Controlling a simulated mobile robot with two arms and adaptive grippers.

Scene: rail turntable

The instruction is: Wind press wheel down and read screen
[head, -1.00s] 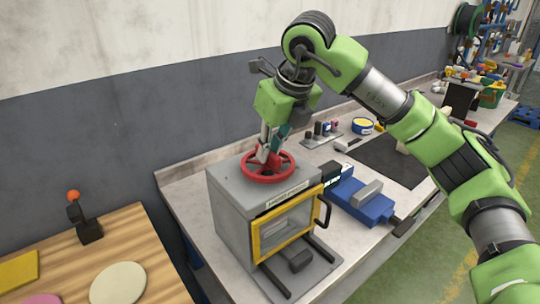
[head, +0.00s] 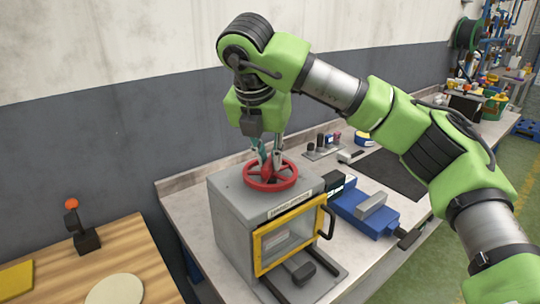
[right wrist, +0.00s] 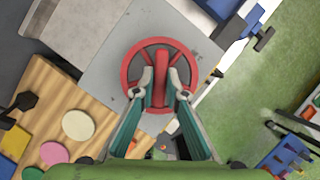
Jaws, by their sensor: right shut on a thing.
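The grey press (head: 232,215) stands on the bench, with a yellow-framed window door (head: 257,250) at its front. The red press wheel (head: 292,180) lies flat on its top. My right gripper (head: 267,160) points down at the wheel's middle. In the right wrist view its fingers (right wrist: 163,87) are shut on the red raised bar across the wheel (right wrist: 160,62), one on each side. A small dark box, perhaps the screen (head: 333,180), sits at the press's right rear; no reading can be made out. My left gripper is not in view.
A blue vise (head: 360,208) stands right of the press, with a dark mat (head: 395,172) behind it. Small dark pieces (head: 322,143) stand near the wall. A wooden table (head: 140,250) at left holds a joystick with an orange knob (head: 72,204).

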